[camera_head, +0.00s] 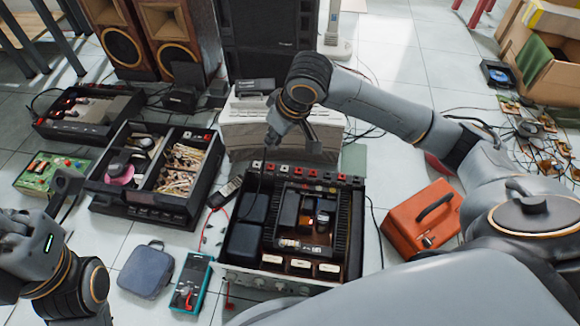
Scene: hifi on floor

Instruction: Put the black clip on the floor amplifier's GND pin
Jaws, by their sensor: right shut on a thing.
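The floor amplifier (356,232) is an open black chassis in the middle of the floor, with red and black terminals (300,172) along its far edge. I cannot tell which is the GND pin. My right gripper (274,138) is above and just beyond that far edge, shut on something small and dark. It is likely the black clip, but the fingers mostly hide it. A thin black lead (261,182) runs down from there into the chassis. My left gripper (66,186) is at the left; its finger opening does not show clearly.
A black box with compartments (150,205) stands left of the amplifier. A teal meter (191,283) and a blue pouch (146,270) lie at front left. An orange case (422,218) is at the right. A pale device (240,130) and speakers stand behind.

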